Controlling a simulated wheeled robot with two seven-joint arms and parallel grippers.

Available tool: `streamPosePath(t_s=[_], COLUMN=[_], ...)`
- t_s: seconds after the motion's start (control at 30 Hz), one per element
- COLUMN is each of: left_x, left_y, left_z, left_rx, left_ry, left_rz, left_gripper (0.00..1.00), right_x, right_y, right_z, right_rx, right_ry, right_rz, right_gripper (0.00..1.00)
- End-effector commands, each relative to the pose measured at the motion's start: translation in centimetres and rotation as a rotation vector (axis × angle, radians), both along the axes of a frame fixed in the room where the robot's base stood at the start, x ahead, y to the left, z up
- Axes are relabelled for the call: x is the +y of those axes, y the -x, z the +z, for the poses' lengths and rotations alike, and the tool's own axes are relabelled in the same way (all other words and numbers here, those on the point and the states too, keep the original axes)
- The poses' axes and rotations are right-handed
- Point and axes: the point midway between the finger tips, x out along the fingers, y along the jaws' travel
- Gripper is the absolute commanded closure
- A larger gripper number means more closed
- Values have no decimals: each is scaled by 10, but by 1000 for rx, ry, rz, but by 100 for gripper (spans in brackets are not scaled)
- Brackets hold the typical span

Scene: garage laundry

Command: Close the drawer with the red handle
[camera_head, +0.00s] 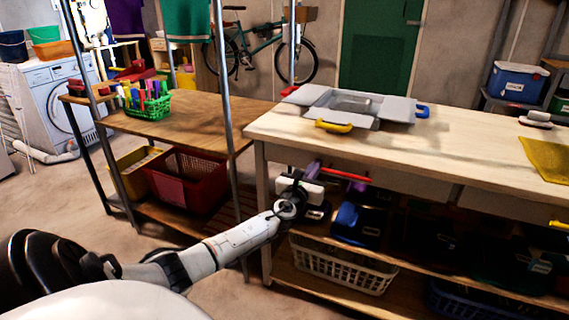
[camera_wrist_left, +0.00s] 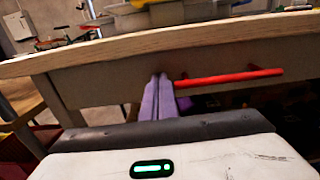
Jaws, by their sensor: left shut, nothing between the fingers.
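The red handle (camera_head: 345,174) is a horizontal bar on the drawer front (camera_head: 398,184) under the light wooden workbench top. In the left wrist view the red handle (camera_wrist_left: 232,77) runs right from beside my fingertips, and the grey drawer front (camera_wrist_left: 115,82) lies behind it. How far the drawer stands out is hard to tell. My left gripper (camera_head: 313,169) is shut and empty, its purple fingers at the handle's left end. The purple fingertips also show in the left wrist view (camera_wrist_left: 160,82); whether they touch the handle or the drawer front is unclear. My right gripper is not in view.
The workbench top (camera_head: 470,140) overhangs the drawer and holds a grey tray-like item (camera_head: 355,105). A white basket (camera_head: 340,268) sits on the shelf below. A metal rack post (camera_head: 228,110) stands left of the gripper. A yellow handle (camera_head: 559,225) shows at the far right.

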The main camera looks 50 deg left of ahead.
Motion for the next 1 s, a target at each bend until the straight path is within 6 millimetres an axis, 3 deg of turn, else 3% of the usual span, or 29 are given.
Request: streamPosePath(t_s=[0.2,0.6,0.8,1.0], left_x=[-31,-64,-70,-70], left_y=[18,92,105,107], left_z=[6,0,0,0], left_rx=[0,3,0,0], left_ry=[0,0,0,0], left_rz=[-21,-21,-20,-19], left_gripper=[100,100,100,100], right_x=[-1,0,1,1], right_y=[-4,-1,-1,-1], right_z=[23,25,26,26], right_rx=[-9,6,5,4], right_ry=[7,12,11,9], right_rz=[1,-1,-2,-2], right_gripper=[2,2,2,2])
